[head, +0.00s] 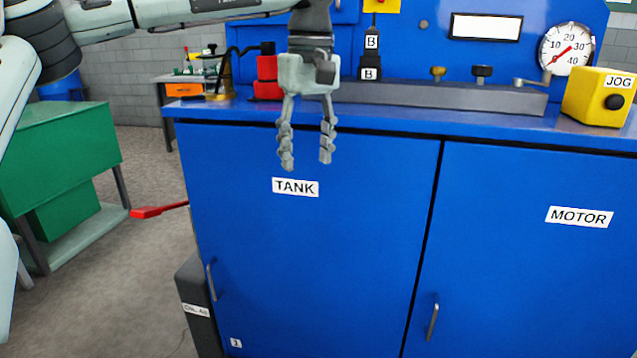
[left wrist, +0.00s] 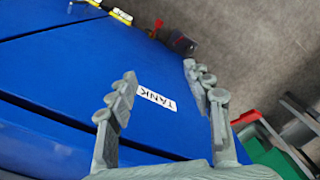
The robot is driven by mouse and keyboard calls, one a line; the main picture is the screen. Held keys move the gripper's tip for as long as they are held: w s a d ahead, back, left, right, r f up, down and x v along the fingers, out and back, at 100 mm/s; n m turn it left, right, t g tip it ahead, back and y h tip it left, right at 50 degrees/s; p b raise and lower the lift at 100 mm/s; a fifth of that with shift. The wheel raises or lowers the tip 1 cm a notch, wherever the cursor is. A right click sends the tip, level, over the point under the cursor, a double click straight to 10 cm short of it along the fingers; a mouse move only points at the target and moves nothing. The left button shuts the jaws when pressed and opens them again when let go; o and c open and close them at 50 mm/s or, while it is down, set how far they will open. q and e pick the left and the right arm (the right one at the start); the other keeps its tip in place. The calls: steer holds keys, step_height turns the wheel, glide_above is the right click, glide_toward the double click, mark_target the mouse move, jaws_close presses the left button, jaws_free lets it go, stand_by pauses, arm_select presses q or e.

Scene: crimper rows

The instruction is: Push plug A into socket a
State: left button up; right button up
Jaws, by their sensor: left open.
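My left gripper (head: 306,155) hangs with its fingers pointing down in front of the blue cabinet's TANK door. Its two fingers are apart with nothing between them; the left wrist view (left wrist: 160,78) also shows the gap empty. I can make out no label A in either view, so I cannot pick out plug A or socket a. A black plug marked B (head: 372,42) stands upright just above a black block marked B (head: 369,73), right of the gripper. My right gripper is not in view.
The blue cabinet (head: 340,250) carries a red block (head: 267,78) with a black top, a yellow JOG box (head: 600,97) and a dial gauge (head: 566,48). A red lever (head: 158,210) sticks out left. A green cart (head: 55,150) stands at left, with floor between.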

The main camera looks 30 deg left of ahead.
arm_select(q)
steer(key=f, duration=0.1)
steer(key=d+f+m, duration=0.1)
steer(key=f, duration=0.1)
steer(key=d+f+m, duration=0.1)
steer(key=f, duration=0.1)
steer(key=shift+s+d+f, duration=0.1)
steer(key=shift+d, duration=0.1)
stand_by(0.4)
